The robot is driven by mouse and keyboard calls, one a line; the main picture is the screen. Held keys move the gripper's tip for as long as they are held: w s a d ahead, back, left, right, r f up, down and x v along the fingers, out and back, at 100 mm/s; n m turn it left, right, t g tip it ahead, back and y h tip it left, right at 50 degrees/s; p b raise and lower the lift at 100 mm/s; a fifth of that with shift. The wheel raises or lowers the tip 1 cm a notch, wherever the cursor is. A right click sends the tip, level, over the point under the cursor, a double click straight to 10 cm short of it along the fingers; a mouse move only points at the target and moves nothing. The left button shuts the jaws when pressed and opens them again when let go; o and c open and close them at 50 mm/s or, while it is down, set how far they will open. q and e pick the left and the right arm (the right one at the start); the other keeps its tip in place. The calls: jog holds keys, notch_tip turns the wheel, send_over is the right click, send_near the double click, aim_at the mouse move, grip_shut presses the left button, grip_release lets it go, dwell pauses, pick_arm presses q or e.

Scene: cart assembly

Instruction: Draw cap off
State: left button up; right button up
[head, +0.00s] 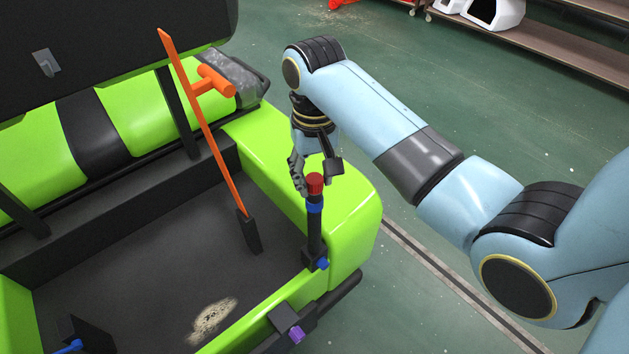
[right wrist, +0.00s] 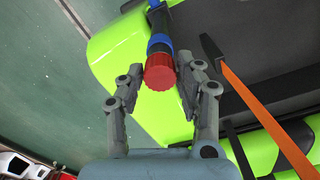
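The red ribbed cap (head: 315,184) sits on top of an upright black post (head: 315,235) with a blue ring, at the cart's near right corner. My right gripper (head: 318,178) is open, with one finger on each side of the cap. In the right wrist view the cap (right wrist: 160,72) lies between the open fingertips of the right gripper (right wrist: 167,68). The right finger looks close to the cap; I cannot tell whether either finger touches it. My left gripper is not in view.
The green cart body (head: 352,215) surrounds the post's base. Green floor to the right is clear; a shelf (head: 560,45) stands behind.

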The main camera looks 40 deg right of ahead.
aim_at(315, 179)
grip_shut()
jog(key=shift+r, duration=0.4)
jog(key=shift+r, duration=2.45)
jog(key=shift+s, duration=0.1)
